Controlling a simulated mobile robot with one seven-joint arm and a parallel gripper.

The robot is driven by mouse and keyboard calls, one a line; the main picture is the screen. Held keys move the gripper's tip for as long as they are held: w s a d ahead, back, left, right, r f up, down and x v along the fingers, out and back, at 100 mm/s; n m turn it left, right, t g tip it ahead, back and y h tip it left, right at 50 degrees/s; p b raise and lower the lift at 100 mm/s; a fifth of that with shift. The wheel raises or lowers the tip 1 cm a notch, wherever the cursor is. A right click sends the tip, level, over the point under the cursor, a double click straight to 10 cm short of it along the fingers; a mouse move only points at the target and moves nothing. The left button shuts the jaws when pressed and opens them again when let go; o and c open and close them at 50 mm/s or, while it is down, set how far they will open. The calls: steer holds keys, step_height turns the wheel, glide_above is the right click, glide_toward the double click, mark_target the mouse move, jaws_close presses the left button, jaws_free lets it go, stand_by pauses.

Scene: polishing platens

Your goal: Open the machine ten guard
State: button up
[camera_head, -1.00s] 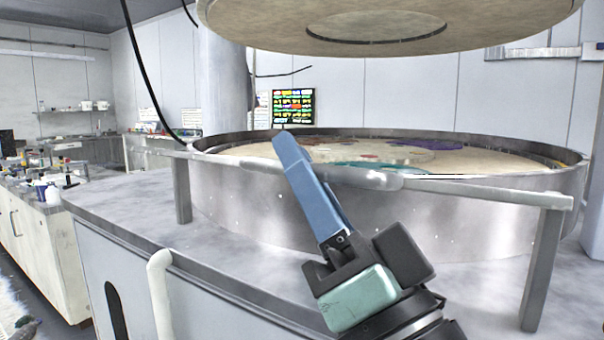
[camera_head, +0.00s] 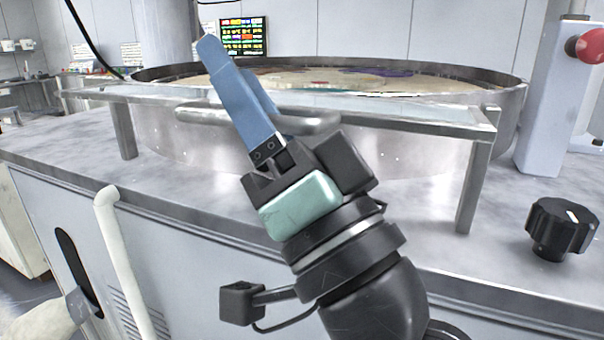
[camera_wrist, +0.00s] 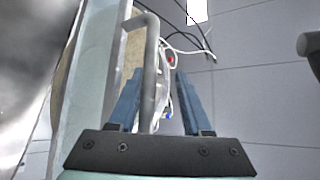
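The guard (camera_head: 400,108) is a clear panel in a metal frame on posts, standing in front of the round metal basin. Its tubular handle (camera_head: 196,116) faces me and passes behind my blue fingers. My gripper (camera_head: 222,58) points up and left across the handle. In the wrist view my gripper (camera_wrist: 156,85) is open, with the handle (camera_wrist: 150,75) running lengthwise between the fingers, closer to the left one. I cannot tell whether a finger touches it. The guard's pale edge (camera_wrist: 95,75) is at left there.
A red emergency knob (camera_head: 587,46) on a grey post and a black dial (camera_head: 562,228) are at the right. A white pipe rail (camera_head: 125,260) is at the front left. The basin (camera_head: 400,155) stands behind the guard. A lit screen (camera_head: 244,36) is behind.

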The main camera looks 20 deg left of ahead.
steer(key=b+v, duration=0.2)
steer(key=v, duration=1)
steer(key=shift+d, duration=0.15)
steer(key=shift+s, duration=0.1)
